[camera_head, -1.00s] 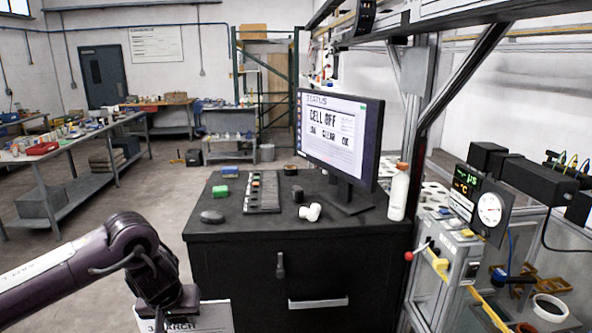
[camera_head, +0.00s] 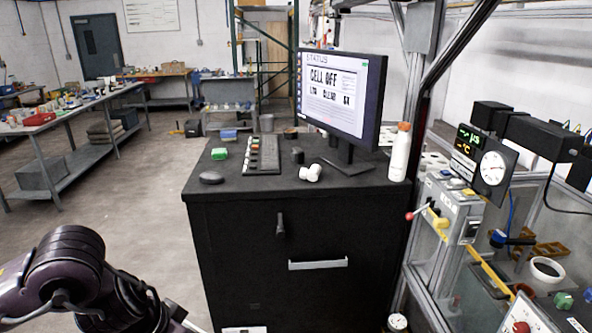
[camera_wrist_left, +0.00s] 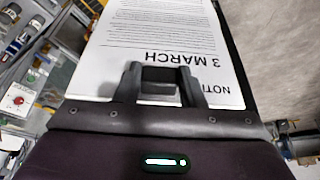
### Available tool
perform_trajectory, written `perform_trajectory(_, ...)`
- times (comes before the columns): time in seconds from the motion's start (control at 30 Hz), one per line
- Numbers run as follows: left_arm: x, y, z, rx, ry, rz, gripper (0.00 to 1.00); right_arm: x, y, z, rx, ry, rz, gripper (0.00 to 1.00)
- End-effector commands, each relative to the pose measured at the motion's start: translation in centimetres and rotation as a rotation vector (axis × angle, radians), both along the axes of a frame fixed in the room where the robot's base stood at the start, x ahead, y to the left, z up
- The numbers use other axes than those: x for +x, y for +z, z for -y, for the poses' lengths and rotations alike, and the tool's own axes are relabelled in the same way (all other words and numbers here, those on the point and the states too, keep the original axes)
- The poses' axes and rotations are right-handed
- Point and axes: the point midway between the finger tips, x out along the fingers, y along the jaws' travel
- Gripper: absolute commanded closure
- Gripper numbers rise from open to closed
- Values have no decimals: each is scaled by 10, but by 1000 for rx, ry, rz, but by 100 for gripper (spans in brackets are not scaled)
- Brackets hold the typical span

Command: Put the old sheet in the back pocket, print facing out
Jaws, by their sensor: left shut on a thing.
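The sheet (camera_wrist_left: 150,35) is white with printed lines and shows "3 MARCH" and part of "NOTI" upside down in the left wrist view. Its print faces that camera. My left gripper (camera_wrist_left: 161,78) is shut on one edge of it, and the sheet stretches away beyond the fingers. In the head view my left arm is at the lower left, and its fingers are out of frame. I cannot make out the back pocket in either view. My right gripper is not in view.
A black cabinet (camera_head: 240,245) with a handle (camera_head: 318,264) stands ahead, with a monitor (camera_head: 340,98), bottle (camera_head: 399,155) and small items on top. A metal frame with instruments (camera_head: 440,207) stands at the right. Open floor (camera_head: 110,205) lies left of the cabinet.

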Motion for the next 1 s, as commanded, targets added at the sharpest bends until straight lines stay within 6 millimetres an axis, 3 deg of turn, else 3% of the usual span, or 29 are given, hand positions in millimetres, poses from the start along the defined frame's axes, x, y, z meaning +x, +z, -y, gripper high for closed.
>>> perform_trajectory(0.03, 0, -24, 0, -1, 1, 1, 100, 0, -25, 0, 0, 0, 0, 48)
perform_trajectory(0.2, 1, -66, 0, 0, 1, 1, 100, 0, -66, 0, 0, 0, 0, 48)
perform_trajectory(0.4, 1, -95, 0, 0, 2, 1, 100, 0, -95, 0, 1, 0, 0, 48)
perform_trajectory(1.0, 1, -100, 0, 1, 3, 2, 100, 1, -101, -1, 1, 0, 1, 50)
